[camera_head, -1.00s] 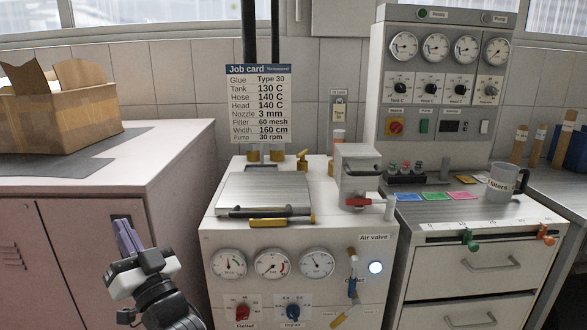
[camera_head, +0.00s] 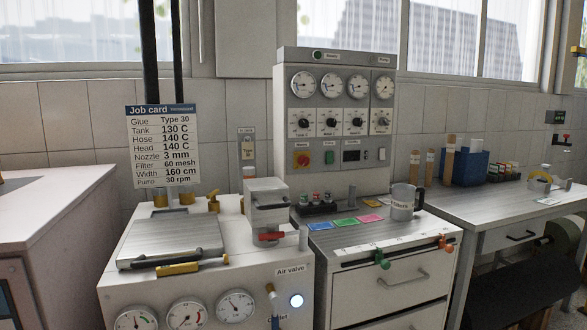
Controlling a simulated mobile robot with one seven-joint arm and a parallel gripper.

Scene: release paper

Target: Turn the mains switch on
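The knob's exact turn angle is too small to tell. My gripper is outside the current view.
A white glue machine (camera_head: 200,274) with a job card (camera_head: 162,146) stands in front and to the left. A steel mug (camera_head: 403,202), coloured cards and small nozzles are on the drawer unit (camera_head: 385,245) below the panel. A bench (camera_head: 480,205) runs right.

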